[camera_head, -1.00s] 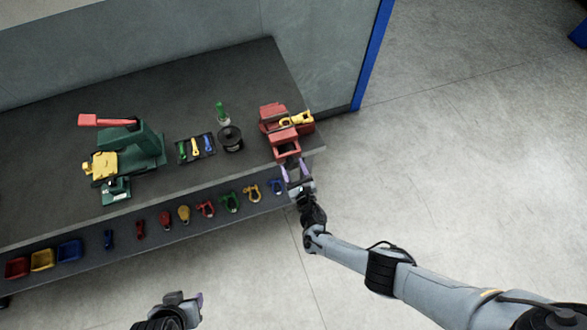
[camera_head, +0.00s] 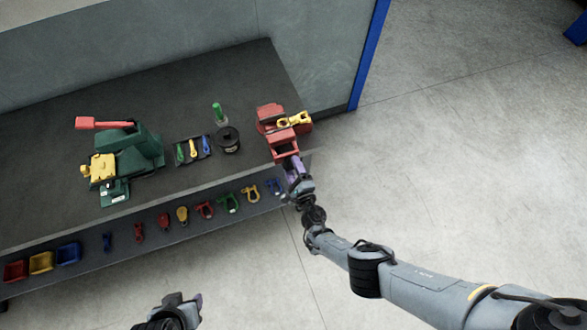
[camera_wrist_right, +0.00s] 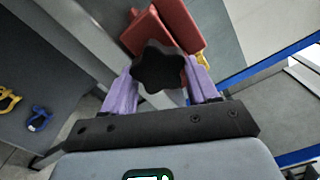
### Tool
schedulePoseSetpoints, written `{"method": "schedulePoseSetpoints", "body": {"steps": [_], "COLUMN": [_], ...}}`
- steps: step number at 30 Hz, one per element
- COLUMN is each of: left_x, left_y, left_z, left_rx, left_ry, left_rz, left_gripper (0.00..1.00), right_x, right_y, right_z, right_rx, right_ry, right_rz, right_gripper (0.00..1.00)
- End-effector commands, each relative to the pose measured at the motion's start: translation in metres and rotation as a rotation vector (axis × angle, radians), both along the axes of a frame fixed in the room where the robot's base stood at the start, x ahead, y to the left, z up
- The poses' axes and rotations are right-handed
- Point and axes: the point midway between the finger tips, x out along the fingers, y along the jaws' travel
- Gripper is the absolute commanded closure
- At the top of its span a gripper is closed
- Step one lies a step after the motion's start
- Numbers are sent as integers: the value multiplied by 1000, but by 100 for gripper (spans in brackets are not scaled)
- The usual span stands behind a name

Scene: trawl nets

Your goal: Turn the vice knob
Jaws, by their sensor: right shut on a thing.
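The red vice (camera_head: 283,146) stands at the right end of the dark workbench, with a yellow piece (camera_head: 294,121) at its jaws. My right gripper (camera_head: 294,166) is at the front of the vice, by the bench's front edge. In the right wrist view, the black star-shaped vice knob (camera_wrist_right: 158,69) sits between the two purple fingers, and the gripper is shut on it. The red vice body (camera_wrist_right: 165,27) shows behind the knob. My left gripper (camera_head: 190,300) is at the bottom of the head view, away from the bench; its finger opening is unclear.
A green machine with a red handle (camera_head: 125,150) stands on the left of the bench. A tool tray (camera_head: 192,150), a black spool (camera_head: 228,140) and a green bottle (camera_head: 218,113) are mid-bench. Shackles and coloured bins (camera_head: 41,262) line the lower shelf.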

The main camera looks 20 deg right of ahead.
Motion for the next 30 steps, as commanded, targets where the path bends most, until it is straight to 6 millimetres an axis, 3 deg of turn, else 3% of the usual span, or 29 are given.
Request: {"method": "schedulePoseSetpoints", "body": {"steps": [30], "left_x": [0], "left_y": [-3], "left_z": [6], "left_rx": [-11], "left_ry": [0], "left_rz": [7], "left_gripper": [57], "right_x": [1], "right_y": [1], "right_z": [2], "right_rx": [-467], "right_ry": [20], "right_rz": [7], "right_gripper": [72]}}
